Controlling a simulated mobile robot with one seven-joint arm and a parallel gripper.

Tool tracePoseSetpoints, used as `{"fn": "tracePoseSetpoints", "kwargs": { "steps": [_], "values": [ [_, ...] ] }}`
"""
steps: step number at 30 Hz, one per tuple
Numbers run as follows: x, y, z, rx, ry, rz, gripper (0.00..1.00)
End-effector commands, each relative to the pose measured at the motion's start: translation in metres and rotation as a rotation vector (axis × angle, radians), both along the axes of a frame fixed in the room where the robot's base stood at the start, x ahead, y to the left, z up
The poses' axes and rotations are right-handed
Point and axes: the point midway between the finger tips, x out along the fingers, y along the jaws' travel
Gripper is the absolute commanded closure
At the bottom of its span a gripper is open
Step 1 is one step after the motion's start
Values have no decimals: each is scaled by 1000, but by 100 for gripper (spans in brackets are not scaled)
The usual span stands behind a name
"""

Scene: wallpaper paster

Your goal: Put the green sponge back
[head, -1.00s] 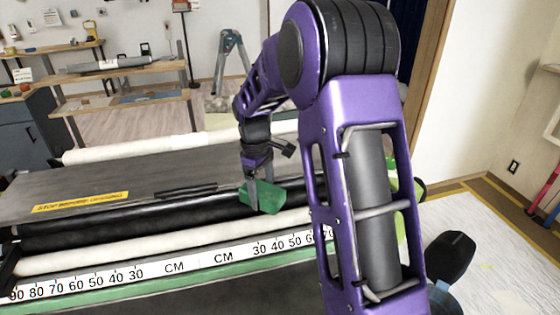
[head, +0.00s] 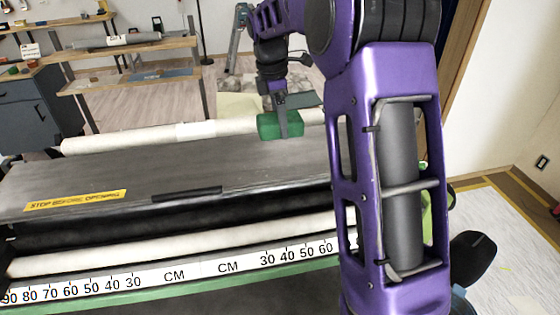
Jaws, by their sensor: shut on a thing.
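The green sponge (head: 268,127) is a small block held in my gripper (head: 283,130), which points down and is shut on it. In the head view the sponge shows in front of the far white roll and over the back part of the machine's grey cover (head: 130,175). It looks lifted clear of the cover, but its exact height cannot be told. A gripper finger hides part of the sponge's near face.
The wallpaper paster has a white far roll (head: 110,140), a white near roll (head: 130,250) and a ruler strip (head: 200,275) in front. Wooden shelves (head: 125,78) and a grey cabinet (head: 35,110) stand behind at left. My purple arm covers the right part.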

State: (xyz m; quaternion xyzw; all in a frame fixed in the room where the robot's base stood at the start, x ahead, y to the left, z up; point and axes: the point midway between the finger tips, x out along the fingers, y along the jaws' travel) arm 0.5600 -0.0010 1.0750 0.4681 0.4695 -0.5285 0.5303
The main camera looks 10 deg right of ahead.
Motion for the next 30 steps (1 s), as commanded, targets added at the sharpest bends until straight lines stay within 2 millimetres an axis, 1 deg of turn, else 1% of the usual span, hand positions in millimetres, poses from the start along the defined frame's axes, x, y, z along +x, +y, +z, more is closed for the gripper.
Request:
{"fn": "tracePoseSetpoints", "kwargs": {
  "steps": [5,8,11,15,21,25,30],
  "values": [
    [0,0,-1,0,1,-2,76],
    [-1,0,-10,0,3,-2,76],
    [-1,0,-27,0,5,-3,76],
    [-1,0,-56,0,5,-2,76],
    [0,0,-86,0,2,-2,76],
    [0,0,-95,0,2,-3,76],
    [0,0,-97,0,0,-3,76]
  ]
}}
